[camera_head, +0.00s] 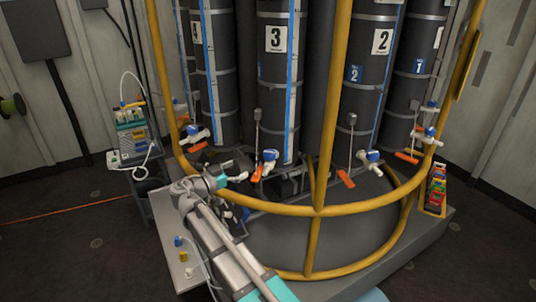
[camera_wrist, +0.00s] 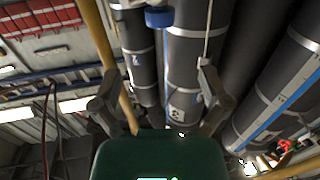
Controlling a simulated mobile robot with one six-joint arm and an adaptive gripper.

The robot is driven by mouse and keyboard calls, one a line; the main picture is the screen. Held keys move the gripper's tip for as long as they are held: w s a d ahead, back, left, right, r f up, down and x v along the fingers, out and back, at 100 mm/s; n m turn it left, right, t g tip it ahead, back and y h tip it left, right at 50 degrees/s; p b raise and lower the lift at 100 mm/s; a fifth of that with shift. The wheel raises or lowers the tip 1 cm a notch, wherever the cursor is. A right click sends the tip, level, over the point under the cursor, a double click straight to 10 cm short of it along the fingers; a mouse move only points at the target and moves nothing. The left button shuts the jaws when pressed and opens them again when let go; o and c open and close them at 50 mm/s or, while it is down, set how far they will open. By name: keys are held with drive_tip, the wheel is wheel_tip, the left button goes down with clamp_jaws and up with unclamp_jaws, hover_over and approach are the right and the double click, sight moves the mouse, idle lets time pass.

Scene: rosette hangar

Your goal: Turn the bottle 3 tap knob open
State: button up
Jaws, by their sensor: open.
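Bottle 3 (camera_head: 279,80) is a tall dark cylinder with a white "3" label, standing in the middle of the rack in the head view. Its tap has a blue knob (camera_head: 270,155) low on the bottle's front, with an orange tag (camera_head: 257,174) by it. My gripper (camera_head: 243,168) is just left of this tap, apart from the knob as far as I can tell. In the wrist view my gripper (camera_wrist: 156,72) is open and empty, its two fingers spread. A blue knob (camera_wrist: 158,17) shows at the top edge there, beyond the fingertips. Bottle 3's label (camera_wrist: 182,98) shows between the fingers.
A yellow rail (camera_head: 345,209) curves around the front of the rack, with an upright post (camera_head: 328,140) right of bottle 3. Bottle 2 (camera_head: 368,80) and its blue tap knob (camera_head: 373,156) stand to the right. A grey side table (camera_head: 184,270) is below my arm.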

sight(265, 156)
drive_tip(key=x, duration=1.3)
drive_tip(key=shift+w+d, duration=0.15)
drive_tip(key=shift+d, duration=0.05)
drive_tip(key=c, duration=1.2)
